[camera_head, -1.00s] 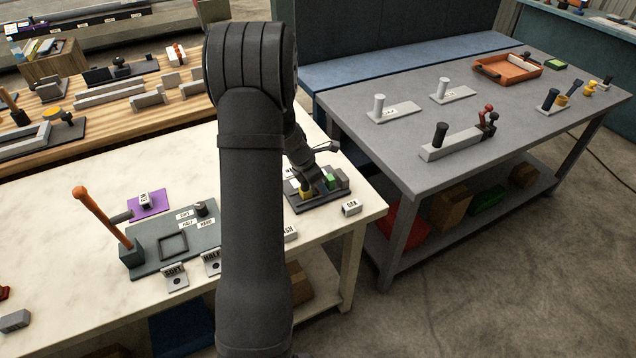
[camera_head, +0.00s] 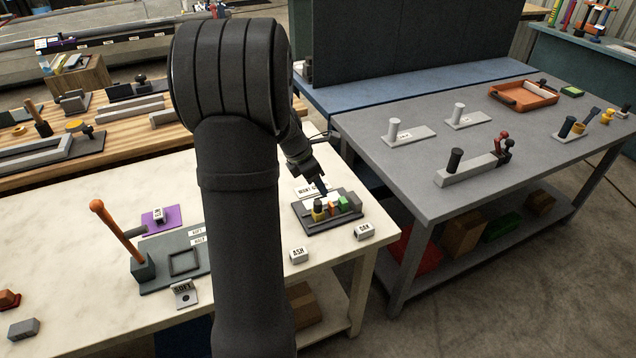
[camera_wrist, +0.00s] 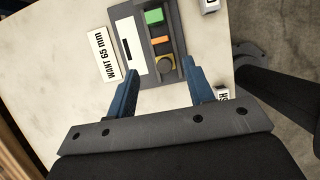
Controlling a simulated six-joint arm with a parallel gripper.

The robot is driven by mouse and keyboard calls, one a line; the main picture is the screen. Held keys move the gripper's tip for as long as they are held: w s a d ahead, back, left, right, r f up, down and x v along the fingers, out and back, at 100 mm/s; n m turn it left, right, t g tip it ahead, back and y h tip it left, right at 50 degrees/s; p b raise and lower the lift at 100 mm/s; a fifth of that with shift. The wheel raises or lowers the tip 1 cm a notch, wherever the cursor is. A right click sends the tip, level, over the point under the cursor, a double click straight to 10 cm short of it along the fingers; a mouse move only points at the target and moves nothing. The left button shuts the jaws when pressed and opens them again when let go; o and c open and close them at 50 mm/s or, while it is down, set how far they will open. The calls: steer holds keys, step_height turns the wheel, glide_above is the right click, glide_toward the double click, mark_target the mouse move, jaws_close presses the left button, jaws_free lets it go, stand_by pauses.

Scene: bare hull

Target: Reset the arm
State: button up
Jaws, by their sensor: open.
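My arm rises through the middle of the head view and hides part of the white table (camera_head: 60,235). My gripper (camera_head: 320,186) hangs over the dark tray (camera_head: 318,223) near the table's right end. In the wrist view my gripper (camera_wrist: 160,68) has its two blue fingers spread wide, with nothing between them.
A "WANT 65 mm" card (camera_wrist: 104,54) lies beside the tray. An upright orange-handled lever (camera_head: 118,232) stands left. A grey table (camera_head: 410,170) stands to the right, across a gap.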

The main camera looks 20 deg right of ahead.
mark_target(331, 204)
steer(key=shift+f, duration=0.1)
steer(key=x, duration=1.2)
steer(key=shift+f, duration=0.15)
step_height(331, 204, up, 3)
steer(key=shift+f, duration=0.25)
steer(key=shift+r, duration=0.75)
